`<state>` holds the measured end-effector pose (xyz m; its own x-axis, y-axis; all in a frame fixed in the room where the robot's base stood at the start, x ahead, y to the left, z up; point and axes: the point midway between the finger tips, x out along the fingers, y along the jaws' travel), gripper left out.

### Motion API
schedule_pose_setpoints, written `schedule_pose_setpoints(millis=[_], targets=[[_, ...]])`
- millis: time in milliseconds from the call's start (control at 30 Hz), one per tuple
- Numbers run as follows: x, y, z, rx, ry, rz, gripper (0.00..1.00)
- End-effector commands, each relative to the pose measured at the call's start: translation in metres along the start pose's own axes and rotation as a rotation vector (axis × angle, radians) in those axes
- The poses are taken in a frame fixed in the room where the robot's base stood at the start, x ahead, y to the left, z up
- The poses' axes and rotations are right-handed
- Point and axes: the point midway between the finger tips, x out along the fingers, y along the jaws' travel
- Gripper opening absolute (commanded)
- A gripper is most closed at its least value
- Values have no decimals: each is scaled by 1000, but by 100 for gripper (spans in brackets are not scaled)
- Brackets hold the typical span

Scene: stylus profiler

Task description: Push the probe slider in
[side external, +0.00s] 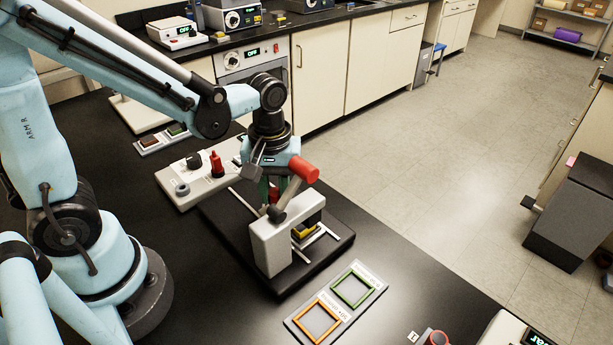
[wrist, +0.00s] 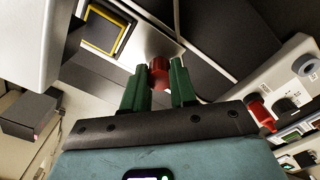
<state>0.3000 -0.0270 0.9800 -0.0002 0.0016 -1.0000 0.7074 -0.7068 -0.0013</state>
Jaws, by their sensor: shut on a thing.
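The stylus profiler (side external: 268,248) is a pale block on a black base, with a lever that ends in a red cylinder (side external: 304,168). My gripper (side external: 270,192) is behind the block, pointing down, partly hidden by the lever. In the wrist view, its green fingers (wrist: 160,85) are shut on a small red knob (wrist: 159,72), which appears to be the probe slider's. The knob also shows a little between the fingers in the side view (side external: 274,195). The slider's rail under the knob is mostly hidden, so how far in it sits is unclear.
A yellow-edged square piece (wrist: 105,30) sits under the profiler's block. A pale control panel (side external: 190,184) with a red switch (side external: 216,163) stands at the back left. A plate with orange and green frames (side external: 337,300) lies in front.

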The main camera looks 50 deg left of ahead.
Motion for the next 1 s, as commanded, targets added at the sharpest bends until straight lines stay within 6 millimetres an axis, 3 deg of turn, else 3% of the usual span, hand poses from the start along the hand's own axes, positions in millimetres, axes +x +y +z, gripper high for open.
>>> schedule_pose_setpoints(millis=[200, 500, 533, 667, 1000], targets=[[0, 18, 17, 4, -1, 2, 0], [0, 20, 19, 3, -4, 7, 0], [0, 20, 20, 4, -4, 7, 30], [0, 20, 19, 3, -3, 6, 50], [-1, 18, 18, 1, -2, 3, 52]])
